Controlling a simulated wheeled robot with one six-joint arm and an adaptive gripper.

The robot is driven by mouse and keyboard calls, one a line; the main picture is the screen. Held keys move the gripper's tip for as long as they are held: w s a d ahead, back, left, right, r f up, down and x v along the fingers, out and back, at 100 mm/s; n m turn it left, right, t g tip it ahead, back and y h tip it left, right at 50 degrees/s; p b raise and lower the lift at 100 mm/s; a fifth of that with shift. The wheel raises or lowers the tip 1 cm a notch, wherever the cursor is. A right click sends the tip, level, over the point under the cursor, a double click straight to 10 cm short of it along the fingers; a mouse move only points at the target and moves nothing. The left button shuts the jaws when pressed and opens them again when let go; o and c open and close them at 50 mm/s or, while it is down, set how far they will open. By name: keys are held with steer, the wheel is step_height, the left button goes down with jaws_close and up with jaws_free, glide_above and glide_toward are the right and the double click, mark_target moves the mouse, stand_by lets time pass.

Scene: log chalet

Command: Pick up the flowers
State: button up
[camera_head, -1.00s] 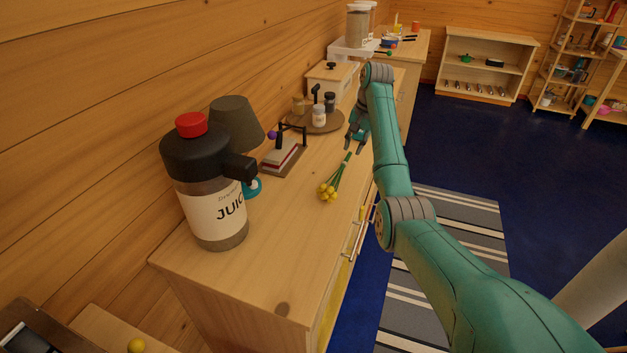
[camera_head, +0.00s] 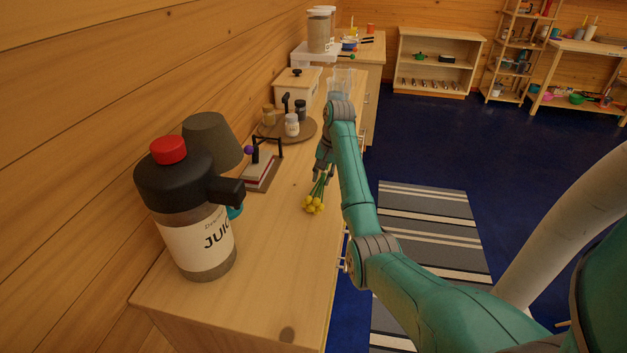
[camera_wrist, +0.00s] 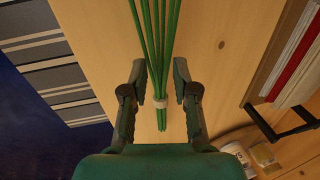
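The flowers are a small bunch with yellow heads (camera_head: 313,204) and green stems, lying on the wooden cabinet top (camera_head: 278,262). In the wrist view, the green stems (camera_wrist: 155,45) run between my gripper's fingers, with a pale band (camera_wrist: 160,102) tying them. My gripper (camera_head: 323,170) is low over the stem end in the head view. In the wrist view my gripper (camera_wrist: 159,75) is open, one finger on each side of the stems, with a gap on both sides. The flower heads are outside the wrist view.
A juice jug (camera_head: 205,240) with a red cap stands at the near left. A lamp (camera_head: 212,142), a book holder (camera_head: 262,172) and a round tray (camera_head: 309,129) with small jars line the wall side. The cabinet's front edge is close on the right.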

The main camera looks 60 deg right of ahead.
steer(key=shift+w+f, duration=0.15)
steer(key=shift+f, duration=1)
jaws_close()
steer(key=shift+r, duration=0.15)
